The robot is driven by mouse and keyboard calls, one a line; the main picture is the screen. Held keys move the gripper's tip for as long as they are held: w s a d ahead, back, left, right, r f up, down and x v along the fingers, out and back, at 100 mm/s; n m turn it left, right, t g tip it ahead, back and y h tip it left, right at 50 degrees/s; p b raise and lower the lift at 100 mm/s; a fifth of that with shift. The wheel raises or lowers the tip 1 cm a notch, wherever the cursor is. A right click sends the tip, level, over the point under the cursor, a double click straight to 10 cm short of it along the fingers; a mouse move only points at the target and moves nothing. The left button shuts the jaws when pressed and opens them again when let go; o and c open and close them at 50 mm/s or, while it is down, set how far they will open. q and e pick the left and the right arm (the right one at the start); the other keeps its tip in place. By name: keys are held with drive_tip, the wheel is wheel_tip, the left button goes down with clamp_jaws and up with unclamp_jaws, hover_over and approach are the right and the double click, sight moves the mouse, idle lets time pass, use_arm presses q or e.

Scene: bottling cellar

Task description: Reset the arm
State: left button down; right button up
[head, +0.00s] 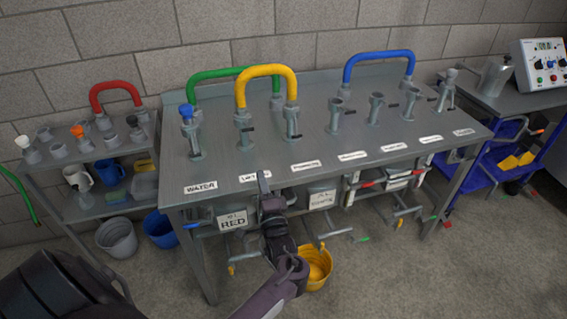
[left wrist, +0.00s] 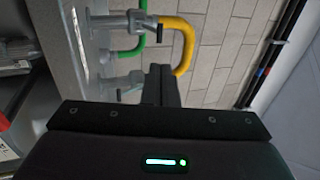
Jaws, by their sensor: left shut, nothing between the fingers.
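My left gripper (head: 263,183) is at the front edge of the grey metal bench (head: 330,148), by the labels on its left half. Its fingers are shut with nothing between them. In the left wrist view the gripper (left wrist: 160,82) points toward the yellow hose (left wrist: 184,45) and the wall, and the fingers look pressed together. My left arm comes in from the bottom of the head view. My right gripper is not in view.
Red (head: 115,88), green (head: 215,75) and blue (head: 378,58) hoses arch over the fittings. A yellow bucket (head: 318,268) stands under the bench near my arm. A side shelf (head: 90,205) is at the left. A control box (head: 541,68) sits at the right. The front floor is open.

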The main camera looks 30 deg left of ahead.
use_arm(q)
drive_tip(key=s+d+f+g+h, duration=0.1)
drive_tip(key=s+d+f+h, duration=0.2)
drive_tip(key=f, duration=0.7)
drive_tip(key=s+d+f+g+h, duration=0.15)
drive_tip(key=f+h, duration=0.25)
drive_tip(key=f, duration=0.7)
drive_tip(key=s+d+f+g+h, duration=0.1)
drive_tip(key=s+d+f+h, duration=0.25)
drive_tip(key=f, duration=0.65)
drive_tip(key=s+d+f+n+g+h, duration=0.3)
drive_tip(key=s+f+g+h, duration=0.1)
drive_tip(key=s+f, duration=0.95)
drive_tip(key=s+d+f+n+g+h, duration=0.1)
drive_tip(key=s+f+g, duration=0.2)
drive_tip(key=s, duration=0.7)
drive_tip(key=s+d+f+n+g+h, duration=0.1)
drive_tip(key=s+d+f+n+g, duration=0.1)
drive_tip(key=s, duration=0.9)
drive_tip(key=shift+s+f+g, duration=0.2)
drive_tip(key=shift+f+g, duration=0.25)
drive_tip(key=shift+f, duration=0.25)
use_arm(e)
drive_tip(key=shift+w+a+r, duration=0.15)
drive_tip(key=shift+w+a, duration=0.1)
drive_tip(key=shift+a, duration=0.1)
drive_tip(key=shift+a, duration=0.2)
